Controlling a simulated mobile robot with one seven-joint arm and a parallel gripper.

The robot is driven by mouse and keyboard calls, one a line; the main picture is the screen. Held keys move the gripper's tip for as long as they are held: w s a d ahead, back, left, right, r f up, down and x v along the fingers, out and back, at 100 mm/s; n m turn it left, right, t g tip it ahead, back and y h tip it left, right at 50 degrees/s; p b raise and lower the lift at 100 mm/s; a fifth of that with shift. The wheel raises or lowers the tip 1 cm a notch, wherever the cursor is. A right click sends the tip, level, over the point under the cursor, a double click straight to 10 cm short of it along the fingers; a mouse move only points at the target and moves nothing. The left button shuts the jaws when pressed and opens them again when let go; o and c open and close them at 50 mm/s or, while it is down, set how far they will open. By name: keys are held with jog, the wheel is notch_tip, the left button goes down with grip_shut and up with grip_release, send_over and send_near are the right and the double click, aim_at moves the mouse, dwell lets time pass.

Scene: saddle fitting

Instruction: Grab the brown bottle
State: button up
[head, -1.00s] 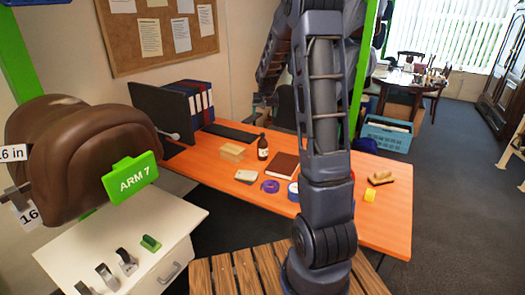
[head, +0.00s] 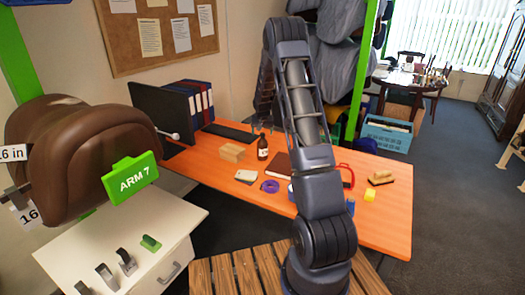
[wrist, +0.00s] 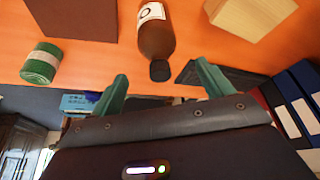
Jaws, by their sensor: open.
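The brown bottle (head: 262,149) stands upright on the orange desk, with a white label and a dark cap. In the wrist view the bottle (wrist: 156,38) shows upside down at the top centre, its cap pointing toward the gap between my fingers. My gripper (wrist: 163,84) is open and empty, with one green finger to each side of the cap's line. The bottle looks just beyond the fingertips; I see no contact. In the head view my gripper is mostly hidden behind my arm and hard to make out near the bottle's top.
A wooden block (head: 231,152) stands left of the bottle and a dark red book (head: 278,164) right of it. A purple tape roll (head: 269,186) lies in front. A green-and-white roll (wrist: 41,63) shows in the wrist view. Binders (head: 203,103) and a monitor stand behind.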

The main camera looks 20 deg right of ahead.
aim_at(262, 138)
jog(key=shift+x, duration=3.4)
jog(key=shift+w+d+r, duration=0.1)
jog(key=c, duration=1.5)
jog(key=shift+c, duration=0.8)
jog(key=shift+r, duration=0.1)
